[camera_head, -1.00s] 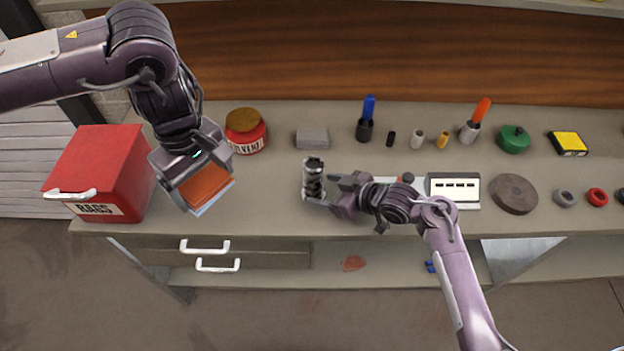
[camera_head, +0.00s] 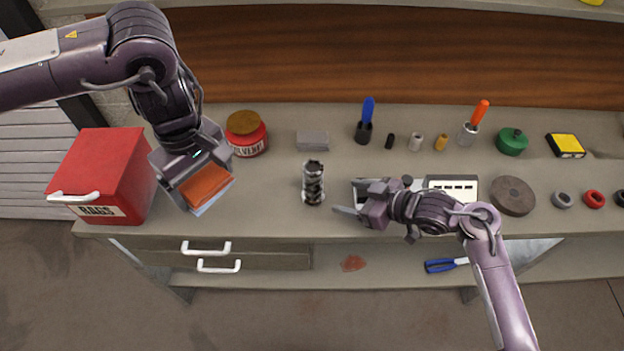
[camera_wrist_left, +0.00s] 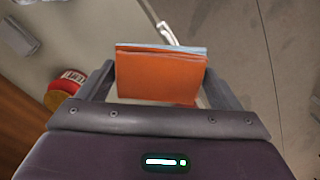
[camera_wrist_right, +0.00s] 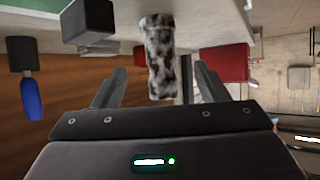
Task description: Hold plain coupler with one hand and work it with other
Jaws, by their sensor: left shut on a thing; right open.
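A mottled black-and-grey cylinder (camera_head: 313,184) stands upright near the front of the bench. It may be the coupler, but I cannot tell for sure. It also shows in the right wrist view (camera_wrist_right: 160,60), beyond and between the fingers. My right gripper (camera_head: 349,196) is open and empty, to the right of the cylinder and apart from it. My left gripper (camera_head: 204,190) is shut on a folded orange and pale-blue cloth (camera_head: 208,184), held beside the red box; the cloth also shows in the left wrist view (camera_wrist_left: 160,76).
A red RAGS box (camera_head: 103,170) stands at the left bench end. A solvent jar (camera_head: 246,136), grey block (camera_head: 312,141), brush holder (camera_head: 364,132) and small cylinders line the back. A white case (camera_head: 452,188) and brown disc (camera_head: 513,195) are at right. Bench around the cylinder is clear.

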